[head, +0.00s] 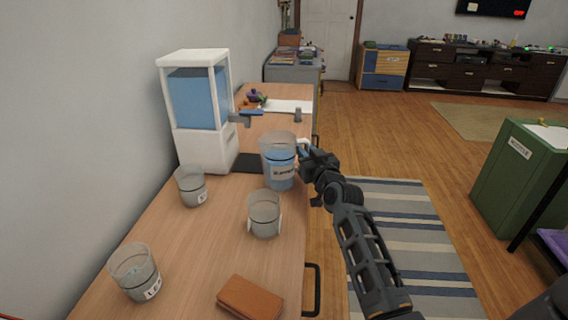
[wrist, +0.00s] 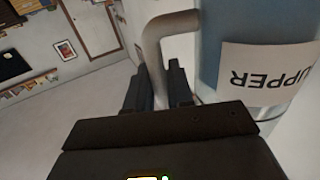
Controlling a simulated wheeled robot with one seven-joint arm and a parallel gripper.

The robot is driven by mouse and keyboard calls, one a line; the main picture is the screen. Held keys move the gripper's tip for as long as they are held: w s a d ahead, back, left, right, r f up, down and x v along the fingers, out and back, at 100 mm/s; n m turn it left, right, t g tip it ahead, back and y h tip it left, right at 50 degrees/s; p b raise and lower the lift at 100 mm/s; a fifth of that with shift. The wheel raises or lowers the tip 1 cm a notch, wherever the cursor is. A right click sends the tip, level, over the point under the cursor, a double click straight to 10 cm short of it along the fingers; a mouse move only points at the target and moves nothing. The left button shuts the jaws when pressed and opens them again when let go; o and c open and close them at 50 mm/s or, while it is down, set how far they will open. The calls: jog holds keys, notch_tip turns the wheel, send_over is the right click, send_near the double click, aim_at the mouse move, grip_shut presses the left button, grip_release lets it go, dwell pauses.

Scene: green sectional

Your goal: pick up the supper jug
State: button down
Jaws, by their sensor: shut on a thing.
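The supper jug (head: 279,158) is a clear, blue-tinted jug with a white label, standing upright at the right edge of the wooden counter, right of the water dispenser. In the wrist view the jug (wrist: 225,45) fills the right side, and its label reads "UPPER" upside down, the rest cut off. My gripper (head: 304,156) reaches it from the right. In the wrist view my gripper's two dark fingers (wrist: 158,80) are closed on the jug's grey handle. I cannot tell whether the jug's base touches the counter.
The white water dispenser (head: 197,110) stands left of the jug, its tap close by. Three clear cups, one (head: 264,213) just in front, one (head: 191,186) left and one (head: 135,272) nearer, stand on the counter (head: 190,245). A brown wallet-like item (head: 250,297) lies in front.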

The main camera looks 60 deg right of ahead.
jog(key=shift+r, duration=0.2)
jog(key=shift+r, duration=0.3)
notch_tip(320, 180, up, 3)
jog(key=shift+r+p, duration=0.2)
jog(key=shift+p, duration=0.3)
jog(key=s+d+r+b, duration=0.3)
jog(key=s+d+r, duration=0.3)
jog(key=d, duration=0.3)
jog(key=shift+s+d+r, duration=0.15)
jog(key=shift+s+r, duration=0.25)
jog(key=shift+s, duration=0.15)
